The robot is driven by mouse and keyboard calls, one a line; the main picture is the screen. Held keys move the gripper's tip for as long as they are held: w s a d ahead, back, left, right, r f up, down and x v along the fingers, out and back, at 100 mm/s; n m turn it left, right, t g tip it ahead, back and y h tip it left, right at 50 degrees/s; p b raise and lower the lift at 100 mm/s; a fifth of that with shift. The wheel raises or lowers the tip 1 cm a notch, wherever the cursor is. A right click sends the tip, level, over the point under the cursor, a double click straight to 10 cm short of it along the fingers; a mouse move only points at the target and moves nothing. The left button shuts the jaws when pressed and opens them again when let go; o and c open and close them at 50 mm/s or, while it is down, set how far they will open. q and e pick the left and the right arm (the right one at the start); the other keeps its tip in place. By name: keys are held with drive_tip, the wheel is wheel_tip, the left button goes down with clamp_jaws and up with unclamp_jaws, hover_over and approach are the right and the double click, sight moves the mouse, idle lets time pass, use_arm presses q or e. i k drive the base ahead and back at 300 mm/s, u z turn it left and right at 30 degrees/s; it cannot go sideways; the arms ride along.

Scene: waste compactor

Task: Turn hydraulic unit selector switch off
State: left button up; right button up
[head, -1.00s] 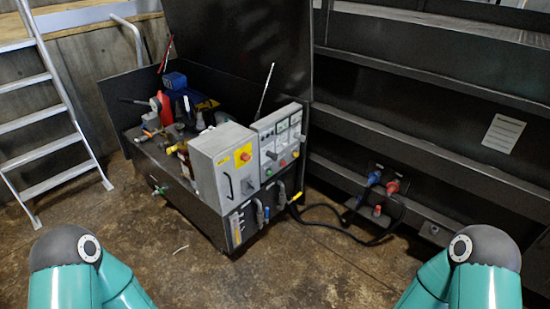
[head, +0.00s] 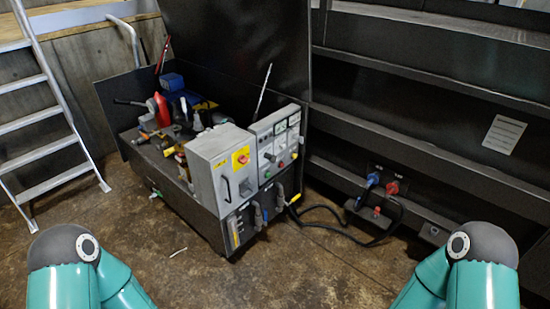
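The hydraulic unit (head: 190,218) is a dark box on the floor, left of centre in the head view. A grey control box (head: 208,169) on it has a red knob on a yellow plate (head: 241,158) and a dark switch (head: 246,187) low on its right side. Beside it stands a light panel (head: 275,130) with dials, a dark handle and small coloured buttons. Which of these is the selector switch, and its setting, is too small to tell. Only my teal arm links show at the lower left and lower right; both grippers are out of view.
An aluminium ladder (head: 62,145) stands at the left. A dark ribbed steel wall (head: 440,110) fills the right, with blue and red plugs (head: 392,187) low on it. A black cable (head: 325,209) lies on the floor. The floor (head: 270,270) in front is open.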

sight(273, 158)
drive_tip(key=u, duration=0.25)
drive_tip(key=i, duration=1.6)
drive_tip(key=u, duration=0.1)
